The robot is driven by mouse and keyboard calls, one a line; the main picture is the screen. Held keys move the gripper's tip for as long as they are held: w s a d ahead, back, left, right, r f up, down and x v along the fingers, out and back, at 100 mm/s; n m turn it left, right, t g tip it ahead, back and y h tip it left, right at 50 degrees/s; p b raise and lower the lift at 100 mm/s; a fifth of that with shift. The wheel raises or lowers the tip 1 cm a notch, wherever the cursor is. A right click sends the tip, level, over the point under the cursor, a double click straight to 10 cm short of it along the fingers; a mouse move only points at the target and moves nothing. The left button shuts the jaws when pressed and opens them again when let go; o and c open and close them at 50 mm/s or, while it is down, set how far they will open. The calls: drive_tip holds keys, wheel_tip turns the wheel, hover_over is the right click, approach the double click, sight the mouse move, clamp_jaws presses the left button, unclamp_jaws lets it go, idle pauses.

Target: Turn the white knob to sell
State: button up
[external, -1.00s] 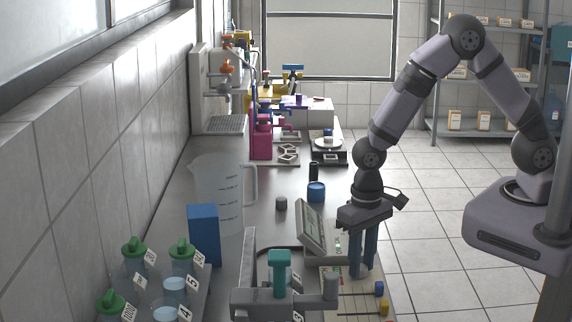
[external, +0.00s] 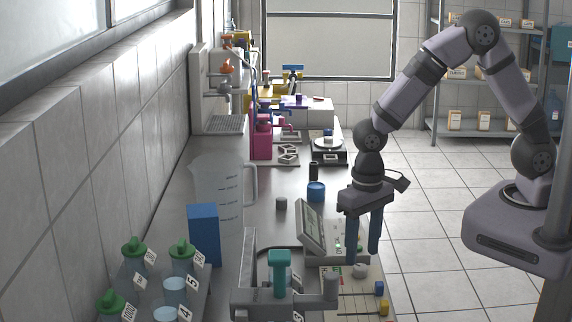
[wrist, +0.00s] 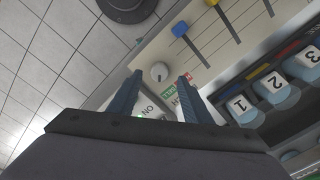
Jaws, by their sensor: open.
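The white knob (wrist: 158,71) is small and round and sits on the cream control panel (external: 345,283) at the bench's right edge. In the wrist view it lies between my fingertips, with a gap on either side. In the external view the knob (external: 360,270) shows just below the finger tips. My gripper (external: 362,258) points down, open and empty; its two fingers also show in the wrist view (wrist: 160,77). A green label (wrist: 176,94) and dark lettering lie beside the knob, partly hidden by the fingers and too small to read surely.
Blue (wrist: 180,29) and yellow sliders sit on the panel near the knob. A tilted display (external: 311,228) stands left of my fingers. A teal-topped device (external: 280,275) and numbered cups (wrist: 240,106) are close by. A blue-lidded jar (external: 316,191) stands behind.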

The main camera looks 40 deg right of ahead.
sight(360, 266)
drive_tip(key=shift+r+b, duration=0.3)
drive_tip(key=shift+r, duration=1.55)
drive_tip(key=n, duration=0.3)
drive_tip(key=shift+w, duration=0.1)
drive_tip(key=s+d+f+n+g+h, duration=0.1)
drive_tip(key=s+d+f+n, duration=0.2)
drive_tip(key=s+d+n, duration=0.5)
drive_tip(key=w+d+r+m, duration=0.1)
drive_tip(key=d+m, duration=0.3)
drive_tip(key=d, duration=0.4)
drive_tip(key=w+d+r+m+t+y, duration=0.1)
drive_tip(key=w+d+r+m, duration=0.1)
drive_tip(key=d+m, duration=0.3)
drive_tip(key=d+r, duration=0.1)
drive_tip(key=d, duration=0.3)
drive_tip(key=shift+d+r+m, duration=0.2)
drive_tip(key=shift+r+m, duration=0.1)
drive_tip(key=shift+r, duration=0.05)
drive_tip(key=shift+c, duration=0.3)
idle(0.4)
